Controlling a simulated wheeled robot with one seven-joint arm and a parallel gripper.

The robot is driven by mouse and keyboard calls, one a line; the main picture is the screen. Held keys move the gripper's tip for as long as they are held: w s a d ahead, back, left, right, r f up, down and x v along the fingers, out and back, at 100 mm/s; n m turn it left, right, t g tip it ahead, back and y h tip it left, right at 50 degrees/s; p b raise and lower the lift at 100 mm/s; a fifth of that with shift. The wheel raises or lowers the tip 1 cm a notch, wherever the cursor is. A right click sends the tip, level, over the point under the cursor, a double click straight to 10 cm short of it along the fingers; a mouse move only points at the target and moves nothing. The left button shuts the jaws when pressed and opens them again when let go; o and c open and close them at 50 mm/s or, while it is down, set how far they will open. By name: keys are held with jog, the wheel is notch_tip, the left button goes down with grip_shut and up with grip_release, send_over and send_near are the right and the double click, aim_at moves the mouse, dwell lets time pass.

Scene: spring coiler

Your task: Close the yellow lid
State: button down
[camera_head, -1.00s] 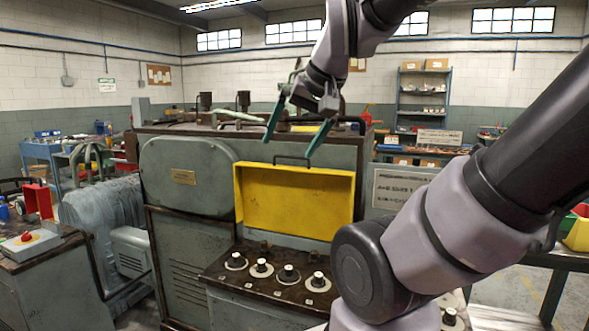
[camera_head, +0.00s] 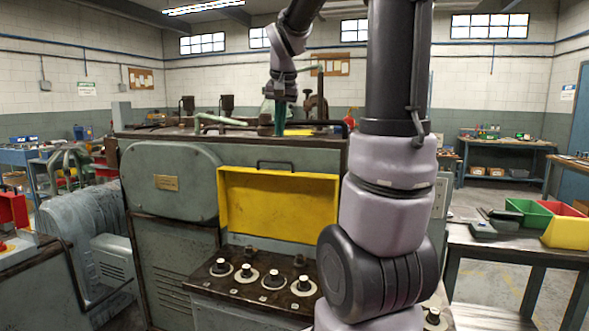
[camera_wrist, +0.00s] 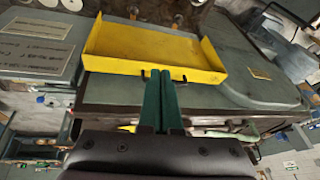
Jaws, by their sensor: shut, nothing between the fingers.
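The yellow lid (camera_head: 280,205) stands raised and open on the front of the grey-green machine, with its inner side facing me and a dark handle (camera_head: 276,164) on its top edge. It also shows in the wrist view (camera_wrist: 150,52), with the handle just beyond my fingertips. My gripper (camera_wrist: 161,76) is shut and empty, its two green fingers together and pointing toward the handle. In the head view my gripper (camera_head: 280,130) hangs above and behind the lid's top edge. I cannot tell whether the fingertips touch the handle.
Below the lid is a control panel with several black knobs (camera_head: 272,277). Pipes and fittings (camera_head: 225,120) stand on the machine's top near my gripper. At the right is a table with red, green and yellow bins (camera_head: 567,232). Floor shows between machine and table.

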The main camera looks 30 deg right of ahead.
jog(key=w+d+f, duration=0.2)
jog(key=w+d, duration=0.1)
jog(key=w, duration=0.1)
jog(key=w+d+f+m+g+h, duration=0.1)
jog(key=w+d+f, duration=0.1)
jog(key=w+d, duration=0.1)
jog(key=w+d+f+m, duration=0.1)
jog(key=w+d+f, duration=0.1)
jog(key=w, duration=0.3)
jog(key=shift+d+f+g, duration=0.3)
jog(key=shift+d+g, duration=0.1)
jog(key=shift+d, duration=0.5)
jog(key=x, duration=0.9)
jog(key=shift+d+f, duration=0.2)
jog(key=shift+f, duration=0.15)
jog(key=shift+a, duration=0.1)
